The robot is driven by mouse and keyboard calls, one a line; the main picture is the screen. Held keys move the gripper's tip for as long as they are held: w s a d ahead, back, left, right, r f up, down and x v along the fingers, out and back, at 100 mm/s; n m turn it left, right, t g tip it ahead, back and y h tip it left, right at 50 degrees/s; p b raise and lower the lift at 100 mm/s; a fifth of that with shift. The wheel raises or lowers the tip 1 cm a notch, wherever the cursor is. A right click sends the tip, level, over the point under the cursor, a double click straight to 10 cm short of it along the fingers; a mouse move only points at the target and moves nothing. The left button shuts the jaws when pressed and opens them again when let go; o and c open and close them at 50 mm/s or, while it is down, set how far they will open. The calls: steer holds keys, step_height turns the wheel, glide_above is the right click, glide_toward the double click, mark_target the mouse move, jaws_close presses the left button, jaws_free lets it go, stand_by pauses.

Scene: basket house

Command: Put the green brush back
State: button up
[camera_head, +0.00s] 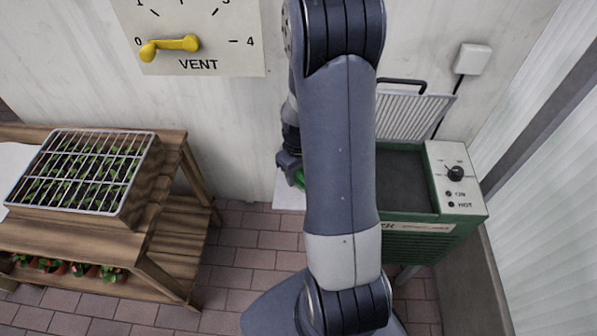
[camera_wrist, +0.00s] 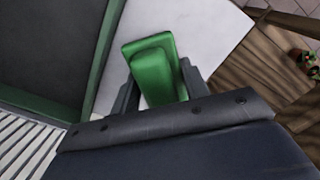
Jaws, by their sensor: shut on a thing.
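My gripper (camera_wrist: 157,88) is shut on the green brush (camera_wrist: 152,62), which sits between its two fingers in the wrist view. In the head view my gripper (camera_head: 289,165) is mostly hidden behind my arm, and a small part of the green brush (camera_head: 299,179) shows beside it. A white surface (camera_wrist: 215,30) lies below the brush in the wrist view; a corner of this white surface (camera_head: 288,194) also shows in the head view, left of the green machine. I cannot tell whether the brush touches it.
A green machine (camera_head: 408,243) with a dark top, raised ribbed lid (camera_head: 415,115) and control knob stands at right, partly behind my arm. A wooden bench (camera_head: 150,215) with a wire-covered seedling tray (camera_head: 135,205) stands at left. Brick floor between them is clear. A yellow vent lever (camera_head: 178,44) is on the wall.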

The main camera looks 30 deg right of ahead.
steer(key=shift+f, duration=0.2)
steer(key=o, duration=1)
steer(key=shift+c, duration=0.2)
step_height(320, 180, up, 12)
steer(key=shift+r+p, duration=0.25)
steer(key=shift+p, duration=0.45)
